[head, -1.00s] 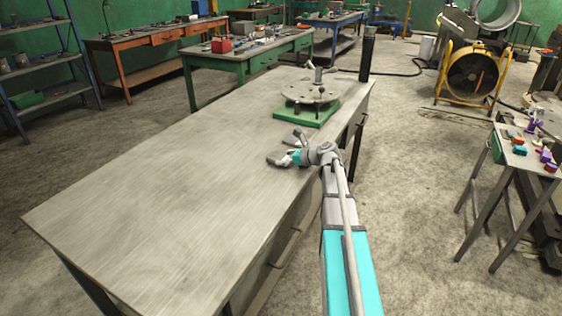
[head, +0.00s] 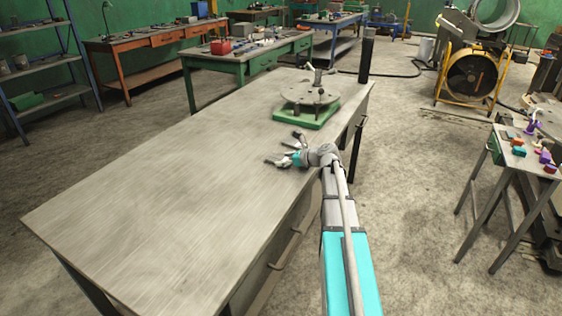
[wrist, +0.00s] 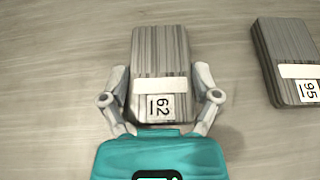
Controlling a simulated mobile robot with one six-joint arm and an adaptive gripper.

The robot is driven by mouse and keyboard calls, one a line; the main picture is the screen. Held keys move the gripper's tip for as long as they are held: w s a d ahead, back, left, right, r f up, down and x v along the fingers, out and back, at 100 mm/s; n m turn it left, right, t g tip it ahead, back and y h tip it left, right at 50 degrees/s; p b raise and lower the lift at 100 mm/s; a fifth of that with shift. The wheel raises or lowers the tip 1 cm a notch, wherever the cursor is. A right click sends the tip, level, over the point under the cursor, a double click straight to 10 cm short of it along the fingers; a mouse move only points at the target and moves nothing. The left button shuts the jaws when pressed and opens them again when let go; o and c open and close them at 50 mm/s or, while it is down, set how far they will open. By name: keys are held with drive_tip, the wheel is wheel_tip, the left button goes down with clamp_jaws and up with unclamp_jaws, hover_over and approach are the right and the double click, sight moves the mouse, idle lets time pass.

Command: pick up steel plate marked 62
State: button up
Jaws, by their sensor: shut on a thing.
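The steel plate marked 62 (wrist: 160,55) is a grey, striped block with a white label band. In the wrist view it lies between the two fingers of my gripper (wrist: 164,78), its label facing my palm. The fingers are shut on its two long sides. A second grey plate, marked 95 (wrist: 283,60), lies apart to the right on the same bench top. In the head view my gripper (head: 284,149) is low over the right edge of the long bench (head: 150,215). The plates cannot be made out clearly there.
A round fixture (head: 310,93) on a green base (head: 307,115) stands on the bench beyond my gripper, with a dark post (head: 366,55) behind it. The near and left bench top is clear. A small table (head: 515,160) with coloured parts stands at the right.

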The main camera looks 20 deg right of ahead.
drive_tip(key=shift+r, duration=0.25)
wheel_tip(320, 180, up, 2)
drive_tip(key=p, duration=0.2)
drive_tip(key=shift+r+p, duration=0.1)
drive_tip(key=shift+p, duration=0.2)
drive_tip(key=s+d+r+p, duration=0.3)
drive_tip(key=s+r+p, duration=0.7)
drive_tip(key=s, duration=0.3)
drive_tip(key=shift+s+r, duration=0.2)
drive_tip(key=shift+s, duration=0.1)
